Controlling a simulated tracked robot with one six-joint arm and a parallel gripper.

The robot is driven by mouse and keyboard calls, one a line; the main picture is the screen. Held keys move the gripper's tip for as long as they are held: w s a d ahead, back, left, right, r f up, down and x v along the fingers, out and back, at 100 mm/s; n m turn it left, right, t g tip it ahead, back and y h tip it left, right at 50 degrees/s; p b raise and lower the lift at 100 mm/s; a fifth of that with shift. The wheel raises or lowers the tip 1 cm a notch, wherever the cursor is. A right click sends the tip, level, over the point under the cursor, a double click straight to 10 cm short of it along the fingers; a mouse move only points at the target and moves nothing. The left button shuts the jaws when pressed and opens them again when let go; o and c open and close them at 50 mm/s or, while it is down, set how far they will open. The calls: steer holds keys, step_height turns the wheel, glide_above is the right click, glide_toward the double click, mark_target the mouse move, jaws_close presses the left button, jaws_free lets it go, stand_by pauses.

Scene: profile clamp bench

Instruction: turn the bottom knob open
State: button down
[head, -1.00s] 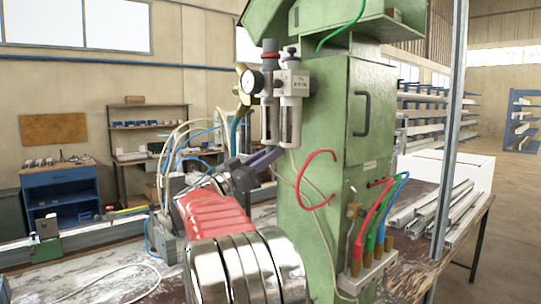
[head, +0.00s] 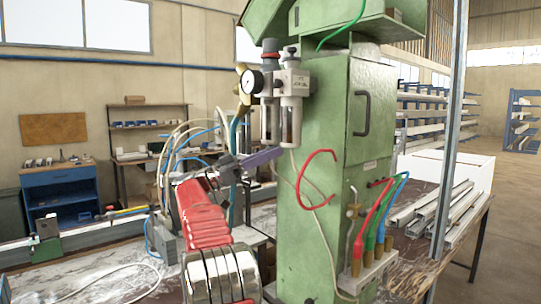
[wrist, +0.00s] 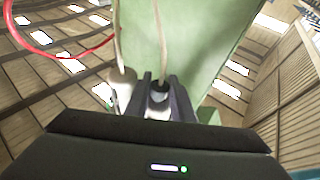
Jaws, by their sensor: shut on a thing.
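An air unit with a gauge (head: 252,82) hangs on the green column, with two clear bowls (head: 291,122) pointing down. My gripper (head: 280,152) reaches in from the left, its dark purple fingers level with the undersides of the bowls. In the wrist view, my gripper (wrist: 161,82) is shut on a small dark round knob (wrist: 159,95), which shows between the two fingers. A pale rounded bowl end (wrist: 122,80) shows just left of the fingers. The fingers mostly cover the knob, and I cannot tell its turn position.
The green column (head: 322,210) stands close behind the gripper. A red hose (head: 302,195) and a pale thin hose (head: 296,170) hang just right of it. Red, green and blue lines (head: 380,215) run lower right. Pale hoses (head: 172,150) loop at left.

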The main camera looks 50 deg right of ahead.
steer(key=shift+r+m+g+y, duration=0.1)
steer(key=shift+m+g+y, duration=0.4)
steer(key=shift+g+y, duration=0.2)
steer(key=c, duration=1.5)
jaws_free()
steer(key=shift+c, duration=0.2)
steer(key=v, duration=1.4)
steer(key=shift+d, duration=0.1)
